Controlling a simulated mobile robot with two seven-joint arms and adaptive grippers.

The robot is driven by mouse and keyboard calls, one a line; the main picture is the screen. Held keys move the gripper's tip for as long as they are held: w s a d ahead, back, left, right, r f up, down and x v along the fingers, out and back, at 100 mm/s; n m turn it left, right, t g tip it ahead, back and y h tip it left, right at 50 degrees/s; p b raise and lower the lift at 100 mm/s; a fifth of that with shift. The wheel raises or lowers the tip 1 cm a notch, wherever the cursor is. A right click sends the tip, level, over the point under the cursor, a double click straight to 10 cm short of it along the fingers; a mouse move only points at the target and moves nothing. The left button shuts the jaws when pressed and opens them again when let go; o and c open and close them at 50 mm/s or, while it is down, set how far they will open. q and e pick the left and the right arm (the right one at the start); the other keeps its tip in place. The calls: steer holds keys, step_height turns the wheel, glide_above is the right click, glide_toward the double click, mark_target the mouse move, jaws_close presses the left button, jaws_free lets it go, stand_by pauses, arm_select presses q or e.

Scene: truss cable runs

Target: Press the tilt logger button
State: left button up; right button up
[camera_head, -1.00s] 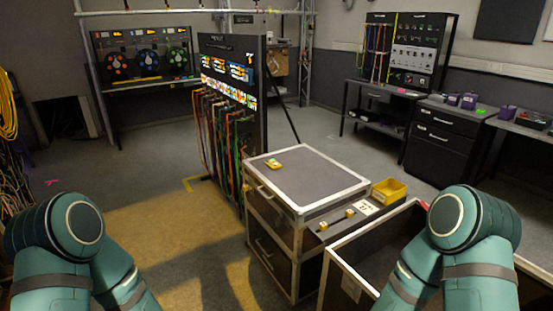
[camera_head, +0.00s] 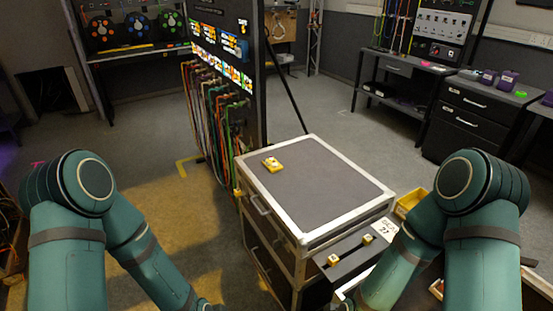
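A small yellow device (camera_head: 272,164) with a pale top face lies on the grey lid of the flight case (camera_head: 318,180), near its far left edge. It looks like the tilt logger, but its button is too small to make out. Both my arms reach down past the bottom edge of the head view, left arm on the left and right arm on the right. Neither gripper's fingers show. Nothing of mine touches the yellow device.
A dark panel hung with several coloured cables (camera_head: 215,115) stands behind the case to the left. A ledge with a yellow-ended bar (camera_head: 350,250) and a yellow bin (camera_head: 410,203) are at the case's right side.

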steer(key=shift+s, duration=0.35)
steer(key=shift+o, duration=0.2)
